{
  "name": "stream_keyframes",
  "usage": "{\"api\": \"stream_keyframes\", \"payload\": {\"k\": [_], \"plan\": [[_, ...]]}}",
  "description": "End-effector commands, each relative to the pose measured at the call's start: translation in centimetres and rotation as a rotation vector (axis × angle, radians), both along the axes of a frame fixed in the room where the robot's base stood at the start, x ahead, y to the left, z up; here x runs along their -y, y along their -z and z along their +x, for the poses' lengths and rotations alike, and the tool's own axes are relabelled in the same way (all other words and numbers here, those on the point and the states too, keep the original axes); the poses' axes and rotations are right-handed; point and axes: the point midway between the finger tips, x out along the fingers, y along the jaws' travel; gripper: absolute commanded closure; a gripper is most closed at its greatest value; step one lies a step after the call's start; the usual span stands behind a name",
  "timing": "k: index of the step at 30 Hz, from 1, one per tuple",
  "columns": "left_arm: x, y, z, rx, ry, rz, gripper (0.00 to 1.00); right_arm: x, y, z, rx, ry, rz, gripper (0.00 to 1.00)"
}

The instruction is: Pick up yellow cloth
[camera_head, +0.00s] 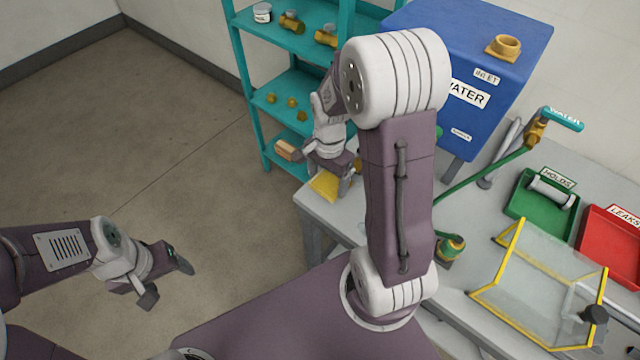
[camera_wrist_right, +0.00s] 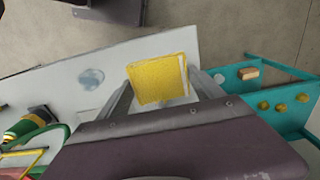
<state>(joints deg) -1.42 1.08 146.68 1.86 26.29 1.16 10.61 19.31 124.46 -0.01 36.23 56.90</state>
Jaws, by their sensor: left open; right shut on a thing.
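The yellow cloth (camera_head: 325,184) is at the far left corner of the grey bench, below my right gripper (camera_head: 341,181). In the right wrist view the cloth (camera_wrist_right: 158,80) looks like a folded yellow square with a pale right edge. It sits between the two fingers of my right gripper (camera_wrist_right: 165,88), which is shut on it. Whether the cloth still touches the bench is hard to tell. My left gripper (camera_head: 168,278) is open and empty over the floor at the lower left.
The bench (camera_head: 470,207) holds a green tray (camera_head: 530,207) with a cylinder, a red tray (camera_head: 607,250) and a clear yellow-edged guard (camera_head: 540,285). A blue water tank (camera_head: 420,30) stands behind. A teal shelf (camera_head: 255,110) with brass fittings stands left. Floor at left is clear.

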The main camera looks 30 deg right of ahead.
Motion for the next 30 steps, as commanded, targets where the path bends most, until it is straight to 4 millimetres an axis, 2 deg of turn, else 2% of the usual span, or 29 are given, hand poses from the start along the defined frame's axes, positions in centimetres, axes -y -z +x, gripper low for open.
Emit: {"api": "stream_keyframes", "payload": {"k": [6,12,24,25,27,28,30], "plan": [[0.0,-0.1,0.0,0.0,0.0,0.0,0.32,3.6,-3.2,-3.7,0.005,0.008,-0.001,0.63],[0.0,-0.3,0.0,0.0,0.0,0.0,0.32,6.0,-5.2,-6.1,0.003,0.005,-0.001,0.63],[0.0,-0.3,0.0,0.0,0.0,0.0,0.32,6.6,-5.7,-6.9,0.0,-0.001,0.0,0.63],[0.0,-0.3,0.0,0.0,0.0,0.0,0.32,6.6,-5.7,-6.9,0.0,-0.001,0.0,0.32],[0.0,-0.3,0.0,0.0,0.0,0.0,0.32,6.6,-5.7,-6.9,0.0,-0.001,0.0,0.51],[0.0,-0.3,0.0,0.0,0.0,0.0,0.32,6.6,-5.7,-6.9,0.0,0.0,0.0,0.56],[0.0,-0.4,0.0,0.0,0.0,0.0,0.32,6.6,-5.8,-6.8,0.0,-0.003,0.0,0.56]]}}
